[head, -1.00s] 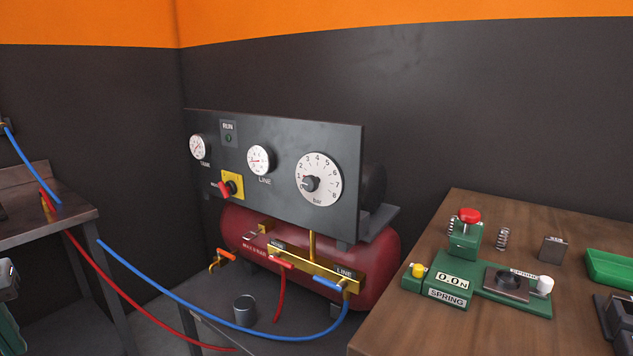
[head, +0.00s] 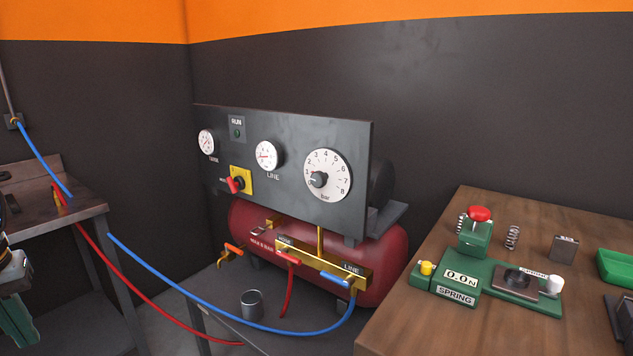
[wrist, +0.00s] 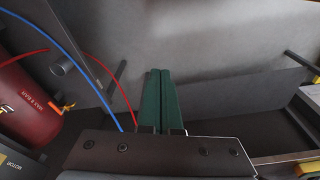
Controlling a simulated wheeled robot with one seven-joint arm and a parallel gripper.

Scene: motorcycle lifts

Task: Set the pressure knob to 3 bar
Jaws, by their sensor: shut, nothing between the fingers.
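The pressure knob (head: 319,180) is a small dark knob at the centre of a white round dial (head: 338,160) marked in bar. It sits at the right of a dark upright panel (head: 285,195) in the head view. It seems to point left, toward the low numbers; the exact reading is too small to tell. The LINE gauge (head: 269,156) is left of the dial. My gripper (wrist: 160,72) shows two green fingers pressed together, empty, above the floor in the wrist view. It is well away from the knob, which is not in the wrist view.
A red tank (head: 390,265) with brass valves lies below the panel. Blue (head: 190,305) and red (head: 140,297) hoses cross the space in front. A wooden bench (head: 420,315) with a green spring tester (head: 480,300) stands right. A metal table (head: 85,213) stands left. A cup (head: 252,304) sits low in front.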

